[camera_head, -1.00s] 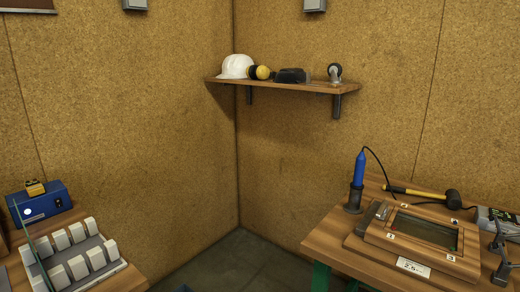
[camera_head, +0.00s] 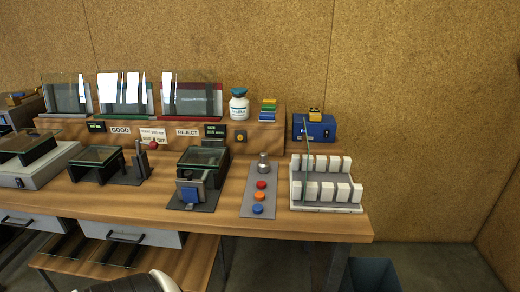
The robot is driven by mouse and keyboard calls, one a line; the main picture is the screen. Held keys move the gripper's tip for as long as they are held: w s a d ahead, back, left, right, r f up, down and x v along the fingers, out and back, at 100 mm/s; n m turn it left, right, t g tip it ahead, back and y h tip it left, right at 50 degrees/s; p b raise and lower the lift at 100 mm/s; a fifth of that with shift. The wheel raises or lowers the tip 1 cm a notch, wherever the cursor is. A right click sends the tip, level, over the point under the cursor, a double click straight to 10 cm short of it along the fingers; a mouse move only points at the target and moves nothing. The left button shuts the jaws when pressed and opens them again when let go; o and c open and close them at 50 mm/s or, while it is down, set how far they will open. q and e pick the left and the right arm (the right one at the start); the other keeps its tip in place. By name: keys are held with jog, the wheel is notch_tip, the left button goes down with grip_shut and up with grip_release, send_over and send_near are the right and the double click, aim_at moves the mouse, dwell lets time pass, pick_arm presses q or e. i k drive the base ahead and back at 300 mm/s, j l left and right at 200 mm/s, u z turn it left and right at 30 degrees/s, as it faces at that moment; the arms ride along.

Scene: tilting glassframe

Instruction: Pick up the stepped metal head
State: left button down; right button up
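A stepped metal head (camera_head: 263,162), a small silver cylinder with a narrower top, stands upright at the far end of a grey plate (camera_head: 247,190) on the workbench. Neither of my grippers is in view, and nothing touches the metal head.
A rack of white blocks (camera_head: 326,190) with an upright glass strip stands close right of the plate. A glass-topped black fixture (camera_head: 203,158) stands to its left. A blue box (camera_head: 315,128) is behind. A dark bin (camera_head: 372,275) is on the floor.

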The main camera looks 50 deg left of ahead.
aim_at(263, 166)
jog(key=u, duration=1.65)
